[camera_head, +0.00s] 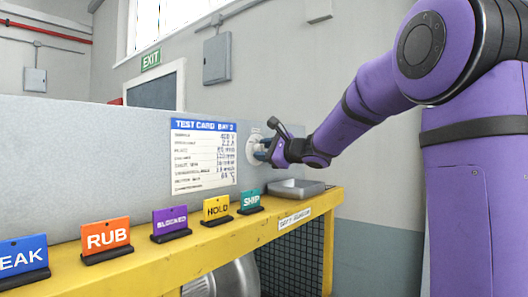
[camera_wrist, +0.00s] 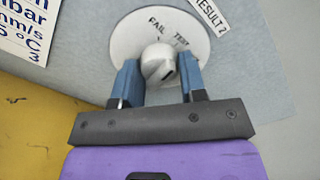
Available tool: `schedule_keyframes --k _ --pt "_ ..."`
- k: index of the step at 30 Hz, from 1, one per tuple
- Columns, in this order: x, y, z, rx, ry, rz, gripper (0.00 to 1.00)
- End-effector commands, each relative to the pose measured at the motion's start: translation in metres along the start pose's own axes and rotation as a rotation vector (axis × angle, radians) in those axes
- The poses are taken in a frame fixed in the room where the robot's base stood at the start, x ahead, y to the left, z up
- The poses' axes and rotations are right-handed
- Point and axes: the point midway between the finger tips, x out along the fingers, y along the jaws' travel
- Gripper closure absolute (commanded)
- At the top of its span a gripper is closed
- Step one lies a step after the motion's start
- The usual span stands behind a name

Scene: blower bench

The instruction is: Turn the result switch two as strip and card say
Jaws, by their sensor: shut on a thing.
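The result switch two has a round white plate (camera_wrist: 192,58) with the words FAIL and TEST readable near its top; any other wording is hidden. A tilted label (camera_wrist: 210,14) beside it reads RESULT 2. My gripper (camera_wrist: 160,80) has its blue fingers on both sides of the pale knob (camera_wrist: 155,60) and is shut on it. A dark mark shows on the knob's lower right; I cannot tell which word it selects.
Tags LEAK (camera_head: 22,259), RUB (camera_head: 105,236), BLOCKED (camera_head: 170,221), HOLD (camera_head: 216,208) and SHIP (camera_head: 251,199) stand along the yellow bench (camera_head: 130,262). A grey tray (camera_head: 297,190) sits below my gripper.

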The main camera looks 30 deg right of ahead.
Motion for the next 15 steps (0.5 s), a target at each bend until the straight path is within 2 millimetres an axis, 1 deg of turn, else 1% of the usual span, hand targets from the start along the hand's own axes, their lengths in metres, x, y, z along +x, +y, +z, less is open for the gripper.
schedule_keyframes --k 15 --pt "0.0003 0.0004 0.0003 -0.425 -0.001 0.002 0.85"
